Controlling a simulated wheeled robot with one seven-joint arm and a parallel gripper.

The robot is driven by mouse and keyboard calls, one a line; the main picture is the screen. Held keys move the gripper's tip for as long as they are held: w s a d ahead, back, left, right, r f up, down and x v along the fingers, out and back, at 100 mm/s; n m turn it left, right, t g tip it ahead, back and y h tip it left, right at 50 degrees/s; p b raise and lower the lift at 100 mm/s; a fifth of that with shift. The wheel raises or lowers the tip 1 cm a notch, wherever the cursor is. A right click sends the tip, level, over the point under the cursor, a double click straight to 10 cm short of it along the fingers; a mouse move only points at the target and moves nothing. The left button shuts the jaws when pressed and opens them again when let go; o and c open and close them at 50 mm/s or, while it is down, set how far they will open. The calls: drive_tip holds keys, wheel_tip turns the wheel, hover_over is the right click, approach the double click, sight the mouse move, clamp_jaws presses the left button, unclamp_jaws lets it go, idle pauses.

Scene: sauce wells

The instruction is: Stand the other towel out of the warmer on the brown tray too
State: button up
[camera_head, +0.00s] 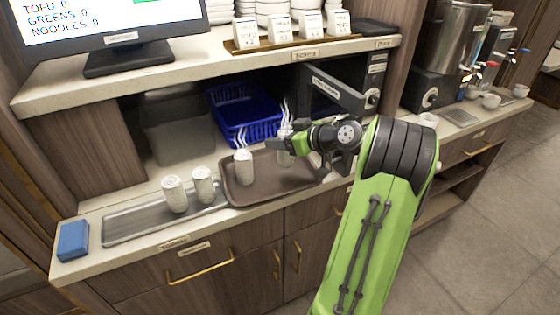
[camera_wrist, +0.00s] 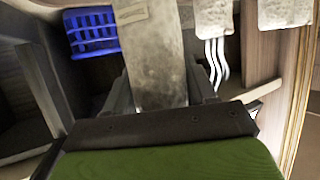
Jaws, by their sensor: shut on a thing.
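My gripper (camera_head: 298,143) is shut on a pale, speckled rolled towel (camera_head: 284,150) with steam above it. The held towel is roughly upright over the right part of the brown tray (camera_head: 262,191); I cannot tell whether its base touches the tray. In the wrist view the held towel (camera_wrist: 155,55) sits between the fingers, its far end cut off by the frame. Another steaming towel (camera_head: 243,168) stands on the brown tray, left of my gripper. The warmer (camera_head: 375,75) is behind my arm, its labelled door (camera_head: 338,90) swung open; its inside is mostly hidden.
Two towels (camera_head: 174,194) (camera_head: 203,185) without visible steam stand on a metal tray (camera_head: 125,225) at left. A blue sponge-like block (camera_head: 73,240) lies beyond it. A blue basket (camera_head: 243,112) is behind the brown tray. A shelf (camera_head: 200,67) overhangs the back.

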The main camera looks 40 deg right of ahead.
sight(282, 155)
wheel_tip(282, 155, down, 6)
drive_tip(key=shift+b, duration=0.75)
drive_tip(key=shift+s+r, duration=0.1)
drive_tip(key=shift+r, duration=0.05)
drive_tip(key=o, duration=0.6)
drive_tip(key=shift+f, duration=0.2)
drive_tip(key=o, duration=0.4)
drive_tip(key=shift+o, duration=0.2)
drive_tip(key=shift+r, duration=0.1)
